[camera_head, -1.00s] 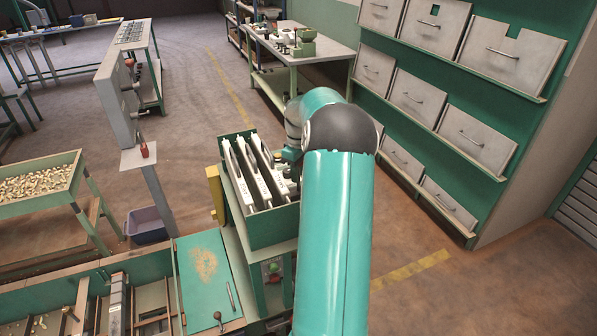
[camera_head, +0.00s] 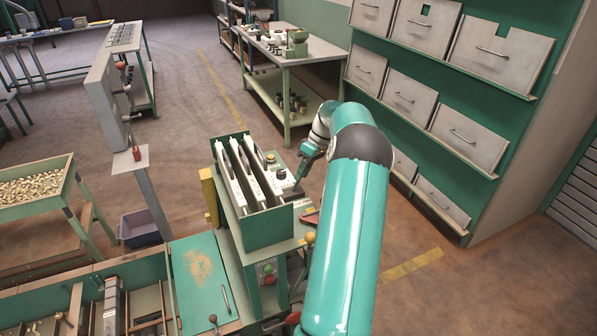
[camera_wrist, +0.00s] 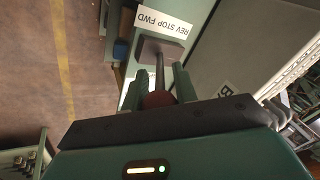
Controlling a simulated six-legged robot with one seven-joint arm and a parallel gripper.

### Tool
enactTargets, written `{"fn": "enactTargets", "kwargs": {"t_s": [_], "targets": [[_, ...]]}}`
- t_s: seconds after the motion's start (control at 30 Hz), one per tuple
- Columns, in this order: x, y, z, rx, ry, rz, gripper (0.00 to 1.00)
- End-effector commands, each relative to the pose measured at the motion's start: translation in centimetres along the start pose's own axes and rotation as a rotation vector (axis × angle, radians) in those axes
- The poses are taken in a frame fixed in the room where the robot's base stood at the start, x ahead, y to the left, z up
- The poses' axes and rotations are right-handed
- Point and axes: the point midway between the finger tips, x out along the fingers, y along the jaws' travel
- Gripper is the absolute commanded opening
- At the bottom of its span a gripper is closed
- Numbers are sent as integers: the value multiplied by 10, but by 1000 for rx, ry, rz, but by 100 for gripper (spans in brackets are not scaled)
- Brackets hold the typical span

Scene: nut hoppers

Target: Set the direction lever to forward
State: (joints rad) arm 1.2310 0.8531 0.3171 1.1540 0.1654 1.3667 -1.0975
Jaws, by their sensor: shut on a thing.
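The direction lever (camera_wrist: 160,72) is a thin dark rod with a dark red ball knob (camera_wrist: 158,99), rising from a brownish block in the wrist view. A white label (camera_wrist: 163,22) reading REV STOP FWD lies beyond the block, upside down, with FWD at the picture's left. My gripper (camera_wrist: 159,92) is shut on the lever, its two green fingers on either side of the knob. The rod runs nearly straight up the picture; which mark it stands at I cannot tell. In the head view my gripper (camera_head: 302,176) is beside the green hopper box; the lever is not clear there.
The open green box (camera_head: 268,236) with upright white panels stands just left of my gripper. A red button panel (camera_head: 267,269) is below it. A wall of grey hopper bins (camera_head: 470,137) rises at the right.

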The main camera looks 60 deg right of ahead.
Motion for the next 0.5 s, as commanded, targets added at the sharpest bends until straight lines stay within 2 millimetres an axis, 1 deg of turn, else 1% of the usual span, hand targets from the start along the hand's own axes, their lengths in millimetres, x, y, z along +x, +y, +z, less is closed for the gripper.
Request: {"fn": "enactTargets", "kwargs": {"t_s": [0.23,0.5], "targets": [[1,8,5,0,7,-10,0],[2,10,7,1,5,-10,0]]}}
